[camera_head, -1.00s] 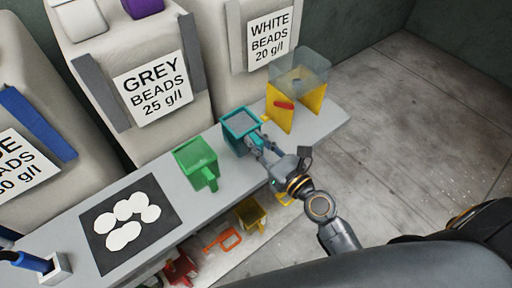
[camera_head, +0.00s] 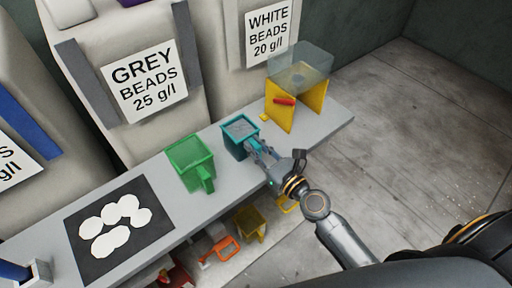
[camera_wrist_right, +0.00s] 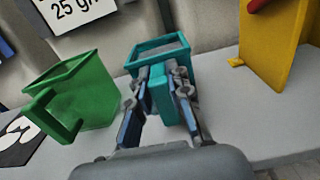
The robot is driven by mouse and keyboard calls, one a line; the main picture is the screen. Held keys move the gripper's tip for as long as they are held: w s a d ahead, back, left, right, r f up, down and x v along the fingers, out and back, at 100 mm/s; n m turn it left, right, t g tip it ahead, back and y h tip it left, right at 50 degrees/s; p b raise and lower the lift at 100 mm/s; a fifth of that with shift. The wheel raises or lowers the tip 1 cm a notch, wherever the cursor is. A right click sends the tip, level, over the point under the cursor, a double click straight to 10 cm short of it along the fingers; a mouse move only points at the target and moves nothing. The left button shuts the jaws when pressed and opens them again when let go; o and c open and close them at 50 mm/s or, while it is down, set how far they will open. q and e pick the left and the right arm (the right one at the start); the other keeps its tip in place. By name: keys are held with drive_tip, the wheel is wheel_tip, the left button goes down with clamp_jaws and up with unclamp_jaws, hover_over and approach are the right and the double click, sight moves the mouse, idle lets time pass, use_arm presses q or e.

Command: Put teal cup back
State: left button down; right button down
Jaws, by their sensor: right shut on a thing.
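The teal cup (camera_head: 239,131) is a square, open-topped scoop at the bench top, between the green cup and the yellow stand. My right gripper (camera_head: 256,147) is shut on its handle from the front right. In the right wrist view the teal cup (camera_wrist_right: 160,52) is upright, with the right gripper's fingers (camera_wrist_right: 162,82) on either side of its handle. I cannot tell whether the cup's base touches the bench. My left gripper does not show.
A green cup (camera_head: 190,162) stands to the left on the grey bench (camera_head: 226,187). A yellow stand (camera_head: 297,108) with a clear hopper is at right. A black mat (camera_head: 85,242) with white discs lies at left. Orange (camera_head: 226,248) and yellow (camera_head: 250,222) cups sit on a lower shelf.

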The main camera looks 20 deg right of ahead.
drive_tip(key=shift+f, duration=0.15)
drive_tip(key=c, duration=1.3)
unclamp_jaws()
drive_tip(key=shift+o, duration=0.2)
drive_tip(key=shift+r, duration=0.25)
drive_tip(key=shift+s+d+f, duration=0.1)
drive_tip(key=shift+s+f, duration=0.1)
drive_tip(key=shift+s, duration=0.1)
drive_tip(key=b+v, duration=0.6)
drive_tip(key=v, duration=0.5)
drive_tip(key=shift+s+r, duration=0.2)
